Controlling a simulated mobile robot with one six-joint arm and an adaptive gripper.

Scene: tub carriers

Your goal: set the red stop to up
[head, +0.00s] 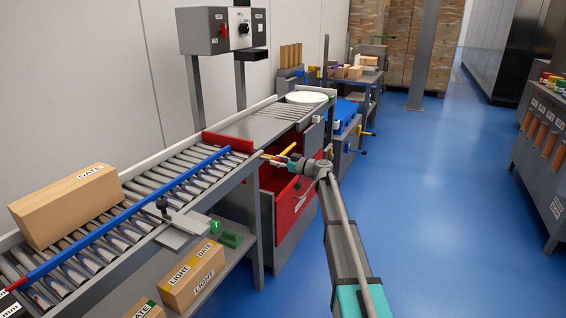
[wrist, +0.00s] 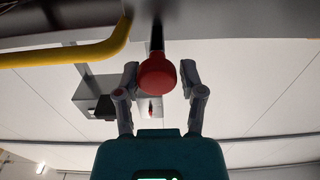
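A red plate (head: 228,142), which looks like the red stop, stands across the far end of the roller conveyor (head: 150,190). In the wrist view a round red knob (wrist: 156,76) hangs on a dark stem below a grey edge; I cannot tell from the frames how it joins the plate. My gripper (wrist: 159,78) has its two fingers apart, one on each side of the knob, with little room between. In the head view my gripper (head: 276,160) is at the conveyor's right side, just past the red plate; the knob is too small to make out there.
A yellow bar (wrist: 70,52) is close beside the knob and also shows in the head view (head: 287,150). A red drawer front (head: 290,200) is below my gripper. A carton (head: 68,205) sits on the rollers behind a blue rail (head: 130,212). The blue floor at right is clear.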

